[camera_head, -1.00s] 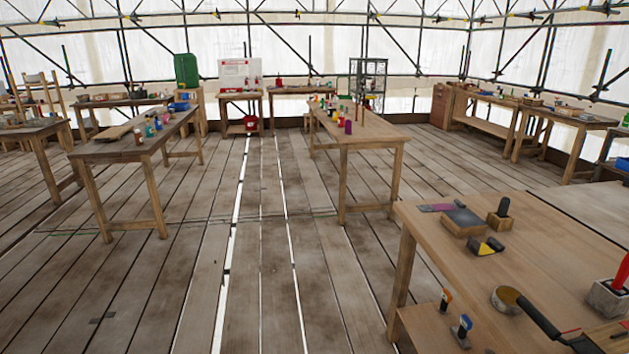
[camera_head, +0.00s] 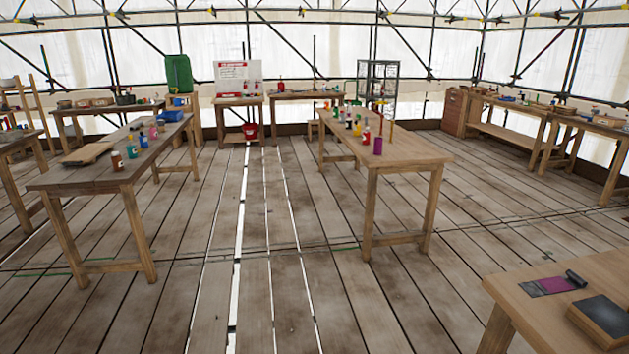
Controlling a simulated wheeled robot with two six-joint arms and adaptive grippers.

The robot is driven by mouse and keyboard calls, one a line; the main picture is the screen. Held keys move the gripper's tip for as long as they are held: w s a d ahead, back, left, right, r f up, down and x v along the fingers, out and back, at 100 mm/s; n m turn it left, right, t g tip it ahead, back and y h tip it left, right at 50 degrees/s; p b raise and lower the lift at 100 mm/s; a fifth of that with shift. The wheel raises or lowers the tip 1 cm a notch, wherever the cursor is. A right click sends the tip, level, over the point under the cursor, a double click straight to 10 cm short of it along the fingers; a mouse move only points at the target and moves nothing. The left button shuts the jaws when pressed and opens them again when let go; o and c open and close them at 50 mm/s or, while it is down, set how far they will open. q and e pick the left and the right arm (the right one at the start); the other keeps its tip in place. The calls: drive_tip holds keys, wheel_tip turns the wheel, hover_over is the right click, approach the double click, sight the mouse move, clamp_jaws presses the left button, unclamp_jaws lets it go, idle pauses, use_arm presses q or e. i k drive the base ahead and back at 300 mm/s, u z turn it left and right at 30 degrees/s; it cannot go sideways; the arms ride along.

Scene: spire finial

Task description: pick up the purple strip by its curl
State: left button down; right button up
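A flat purple strip (camera_head: 556,285) lies on the near wooden table at the lower right of the head view. Its right end meets a dark rolled piece (camera_head: 576,278), which looks like a curl; I cannot tell for sure whether it belongs to the strip. Its left end looks grey. A purple cylinder (camera_head: 378,146) stands on the middle table, apart from the strip. Neither of my grippers is in view.
The near table (camera_head: 520,318) carries a dark-topped block (camera_head: 603,318) close to the strip. A long middle table (camera_head: 400,152) and a left table (camera_head: 85,178) hold several small bottles. The plank floor (camera_head: 270,290) between them is clear.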

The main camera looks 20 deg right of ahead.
sight(572, 281)
drive_tip(key=z, duration=0.3)
drive_tip(key=i, duration=1.15)
drive_tip(key=z, duration=1.35)
drive_tip(key=i, duration=0.85)
drive_tip(key=z, duration=0.9)
